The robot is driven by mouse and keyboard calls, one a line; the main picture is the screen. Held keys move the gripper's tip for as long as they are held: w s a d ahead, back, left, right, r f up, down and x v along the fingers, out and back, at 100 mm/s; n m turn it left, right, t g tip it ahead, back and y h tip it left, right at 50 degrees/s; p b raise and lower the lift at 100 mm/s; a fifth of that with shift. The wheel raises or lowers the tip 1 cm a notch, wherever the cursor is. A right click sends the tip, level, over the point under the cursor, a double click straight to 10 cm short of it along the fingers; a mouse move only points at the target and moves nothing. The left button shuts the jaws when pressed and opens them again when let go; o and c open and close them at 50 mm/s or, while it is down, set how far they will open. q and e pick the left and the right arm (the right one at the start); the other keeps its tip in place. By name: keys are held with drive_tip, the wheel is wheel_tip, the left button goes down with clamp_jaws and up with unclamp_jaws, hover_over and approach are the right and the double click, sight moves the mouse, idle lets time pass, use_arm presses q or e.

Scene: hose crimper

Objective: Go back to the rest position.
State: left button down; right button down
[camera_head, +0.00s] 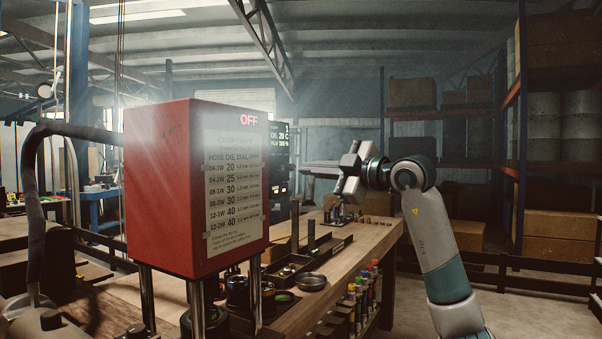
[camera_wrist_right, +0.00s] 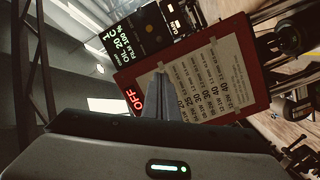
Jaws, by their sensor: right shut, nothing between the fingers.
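My right gripper (camera_head: 308,168) is raised above the bench, to the right of the red crimper box (camera_head: 170,190). Its fingers point left and are closed with nothing between them. In the right wrist view the shut fingers (camera_wrist_right: 168,100) show in front of the red box (camera_wrist_right: 235,55), whose label reads OFF. A paper chart of hose and die sizes (camera_head: 235,190) is taped to the box. My left gripper does not show.
The wooden bench (camera_head: 340,265) holds a round metal dish (camera_head: 311,281), a dark tray and small fittings. A dark display (camera_head: 282,150) stands behind the box. Colourful tools (camera_head: 362,290) hang on the bench side. Shelves with cardboard boxes (camera_head: 412,93) stand behind my right arm.

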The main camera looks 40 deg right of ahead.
drive_tip(key=shift+s+d, duration=0.1)
drive_tip(key=shift+s, duration=0.15)
drive_tip(key=shift+f, duration=0.1)
idle(0.4)
